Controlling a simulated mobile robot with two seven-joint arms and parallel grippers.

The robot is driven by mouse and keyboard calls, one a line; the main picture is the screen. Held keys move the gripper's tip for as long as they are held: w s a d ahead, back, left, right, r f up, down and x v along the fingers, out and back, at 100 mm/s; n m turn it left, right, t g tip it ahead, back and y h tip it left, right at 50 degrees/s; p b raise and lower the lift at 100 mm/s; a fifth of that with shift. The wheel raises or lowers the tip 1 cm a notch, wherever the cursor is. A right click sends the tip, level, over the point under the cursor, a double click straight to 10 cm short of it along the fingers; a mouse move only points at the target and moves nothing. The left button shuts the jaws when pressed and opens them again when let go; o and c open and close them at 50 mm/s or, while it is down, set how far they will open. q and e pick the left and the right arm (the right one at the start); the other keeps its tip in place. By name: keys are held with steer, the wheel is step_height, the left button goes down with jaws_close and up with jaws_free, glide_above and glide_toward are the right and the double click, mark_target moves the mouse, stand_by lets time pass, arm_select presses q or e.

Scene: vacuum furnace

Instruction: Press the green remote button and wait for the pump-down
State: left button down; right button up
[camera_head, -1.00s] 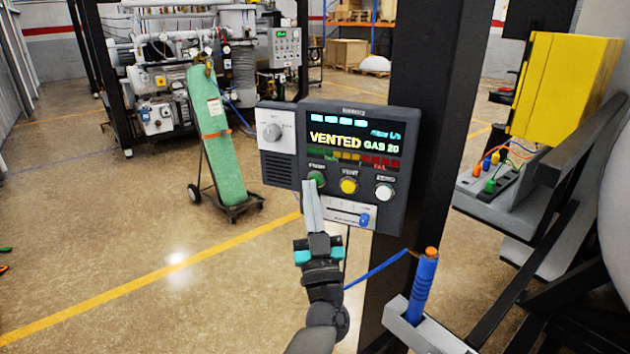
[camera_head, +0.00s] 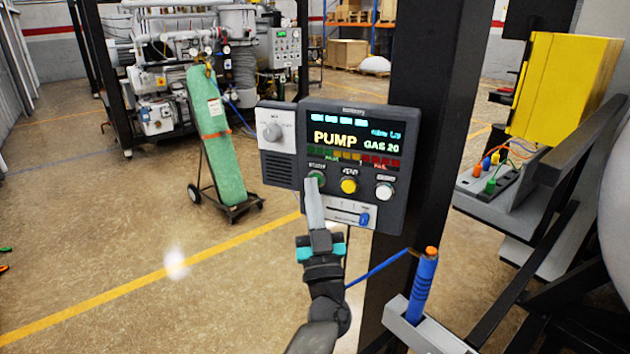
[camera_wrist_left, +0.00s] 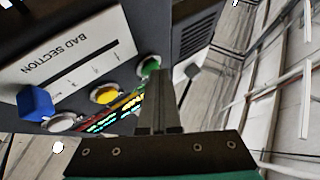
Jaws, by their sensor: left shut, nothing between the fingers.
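The dark remote panel (camera_head: 385,215) is fixed to the front of a black column. Its screen (camera_head: 352,138) reads "PUMP" and "GAS 20". The green button (camera_head: 317,178) is at the left of the button row, beside a yellow button (camera_head: 349,186) and a white one (camera_head: 384,191). My left gripper (camera_head: 312,183) is shut and empty, its fingertips at the green button's lower edge. In the left wrist view the green button (camera_wrist_left: 149,67) shows just beside the fingertips (camera_wrist_left: 160,82); I cannot tell if they touch. My right gripper is not in view.
A blue slider (camera_head: 364,219) sits below the buttons, and a knob (camera_head: 271,132) is on the left module. A blue probe (camera_head: 422,285) stands in a grey holder at lower right. A green cylinder (camera_head: 217,140) on a cart stands behind left, with open floor around it.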

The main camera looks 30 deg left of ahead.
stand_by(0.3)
arm_select(q)
steer(key=shift+s+p, duration=0.55)
steer(key=shift+s, duration=0.2)
steer(key=shift+s+d, duration=0.1)
steer(key=s+p, duration=0.2)
steer(key=s, duration=0.2)
steer(key=shift+s+d+p, duration=0.3)
steer(key=shift+s+p, duration=0.1)
stand_by(0.4)
